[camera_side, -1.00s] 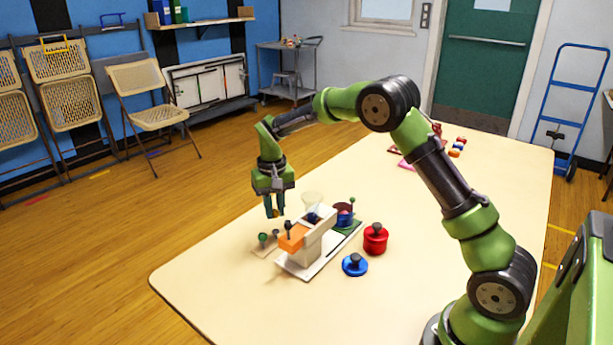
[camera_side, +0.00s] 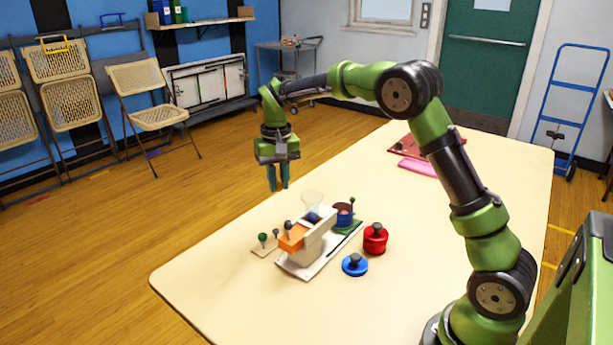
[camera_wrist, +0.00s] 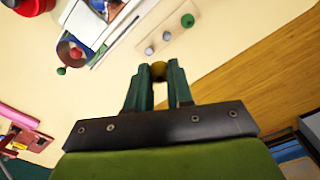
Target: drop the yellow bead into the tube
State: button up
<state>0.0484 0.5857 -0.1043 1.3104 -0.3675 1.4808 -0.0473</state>
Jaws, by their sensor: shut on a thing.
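My gripper (camera_side: 278,188) hangs in the air above the table, behind and left of the white-and-orange device (camera_side: 312,240). In the wrist view my gripper (camera_wrist: 158,88) is shut on a small dark-yellow bead (camera_wrist: 158,69) at its fingertips. A dark blue ball (camera_side: 314,217) shows in the device.
A small board (camera_wrist: 175,35) with several knobs, one green, lies left of the device. A blue-and-red cup (camera_side: 344,215) stands on a green base. A red knobbed pot (camera_side: 375,239) and a blue knobbed lid (camera_side: 355,265) lie to the right. The table's front is clear.

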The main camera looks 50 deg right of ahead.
jog(key=shift+s+d+r, duration=0.15)
jog(key=shift+s+r, duration=0.35)
jog(key=shift+s, duration=1.05)
jog(key=shift+s+d+r, duration=0.1)
jog(key=shift+s+r, duration=0.35)
jog(key=shift+s, duration=1.15)
jog(key=shift+s+d+r, duration=0.15)
jog(key=shift+s+r, duration=0.35)
jog(key=shift+s, duration=1.05)
jog(key=shift+f, duration=0.25)
jog(key=shift+f, duration=0.4)
jog(key=o, duration=0.9)
